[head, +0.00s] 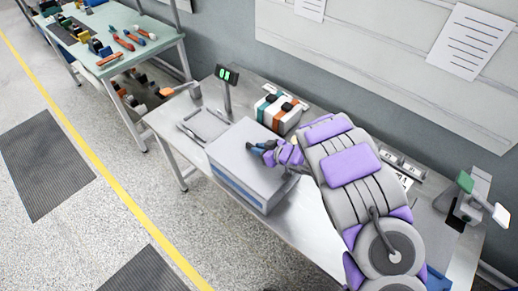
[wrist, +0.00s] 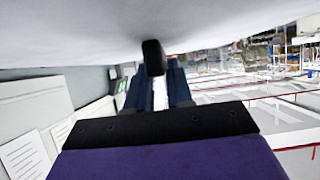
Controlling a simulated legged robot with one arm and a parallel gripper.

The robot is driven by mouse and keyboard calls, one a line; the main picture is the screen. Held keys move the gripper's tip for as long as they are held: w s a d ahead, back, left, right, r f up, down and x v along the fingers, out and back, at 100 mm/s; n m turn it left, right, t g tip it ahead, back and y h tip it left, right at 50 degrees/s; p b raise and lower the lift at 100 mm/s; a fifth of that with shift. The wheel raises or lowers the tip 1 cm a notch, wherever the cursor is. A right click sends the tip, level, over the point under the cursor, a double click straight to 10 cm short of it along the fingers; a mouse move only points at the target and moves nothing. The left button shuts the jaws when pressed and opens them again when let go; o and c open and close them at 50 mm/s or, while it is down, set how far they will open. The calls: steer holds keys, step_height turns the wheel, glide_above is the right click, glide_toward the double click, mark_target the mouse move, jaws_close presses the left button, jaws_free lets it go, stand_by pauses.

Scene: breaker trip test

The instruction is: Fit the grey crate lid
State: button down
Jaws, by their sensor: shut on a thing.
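The grey lid (head: 238,151) is a flat slab lying over the crate (head: 240,190), whose near side shows blue and pale bands. The lid looks level and roughly lined up with the crate, but I cannot tell whether it is fully seated. My gripper (head: 260,149) is at the middle of the lid's top, coming in from the right. In the wrist view, my gripper's blue fingers (wrist: 154,78) are shut on a dark handle (wrist: 153,58) that joins the lid's pale surface (wrist: 150,22). The inside of the crate is hidden.
The crate stands on a metal table (head: 300,222). A scale (head: 205,122) with a green display (head: 227,75) is left of it. A striped box (head: 277,108) stands close behind. A device with a green pad (head: 465,182) is at the right. A tool bench (head: 125,30) is at far left.

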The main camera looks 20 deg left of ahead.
steer(key=shift+f+b, duration=0.3)
steer(key=shift+f, duration=0.7)
steer(key=c, duration=0.9)
jaws_free()
steer(key=p+v, duration=0.1)
steer(key=v, duration=1.6)
steer(key=shift+d+p, duration=0.2)
steer(key=shift+p, duration=0.1)
steer(key=shift+f, duration=0.1)
